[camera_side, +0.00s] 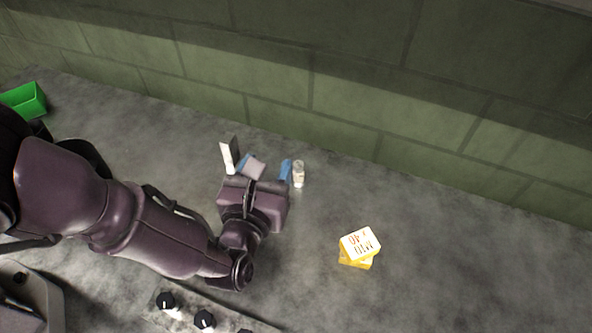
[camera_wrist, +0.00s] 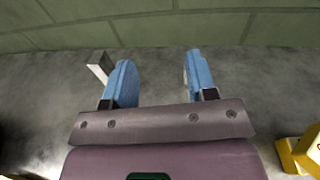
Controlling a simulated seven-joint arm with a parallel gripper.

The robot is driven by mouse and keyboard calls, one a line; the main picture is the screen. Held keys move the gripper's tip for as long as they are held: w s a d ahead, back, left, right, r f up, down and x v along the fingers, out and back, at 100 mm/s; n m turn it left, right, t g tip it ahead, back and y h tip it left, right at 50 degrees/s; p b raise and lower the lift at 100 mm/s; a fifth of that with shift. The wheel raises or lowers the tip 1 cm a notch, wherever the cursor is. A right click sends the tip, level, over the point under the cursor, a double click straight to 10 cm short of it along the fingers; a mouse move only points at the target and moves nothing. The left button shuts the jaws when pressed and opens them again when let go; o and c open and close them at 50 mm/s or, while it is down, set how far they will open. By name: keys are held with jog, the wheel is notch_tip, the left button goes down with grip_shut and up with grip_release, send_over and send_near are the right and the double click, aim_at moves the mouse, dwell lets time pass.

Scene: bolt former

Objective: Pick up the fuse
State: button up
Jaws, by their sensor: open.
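The fuse appears to be the small pale cylinder with a metallic-looking top (camera_side: 298,174), standing upright on the grey surface in the side view. My gripper (camera_side: 268,168) is open, with its two blue fingers apart and pointing toward the wall. The fuse stands just right of the right finger, outside the gap; whether they touch is not clear. In the wrist view my gripper (camera_wrist: 160,75) shows bare grey surface between the fingers. The fuse is not clearly seen there and may be hidden by the right finger.
A white upright block (camera_side: 228,155) stands left of the left finger. A yellow box with a white, lettered top (camera_side: 358,246) lies at right. A green bin (camera_side: 24,100) is at far left. A panel with black knobs (camera_side: 204,319) lies in front. The brick wall (camera_side: 350,85) stands behind.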

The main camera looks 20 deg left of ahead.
aim_at(297, 171)
jog(key=d+f, duration=0.1)
jog(key=d+f+m+t+h, duration=0.1)
jog(key=f, duration=0.1)
jog(key=w+d+f+m+h, duration=0.1)
jog(key=shift+f, duration=0.3)
jog(key=shift+w, duration=2.45)
grip_shut()
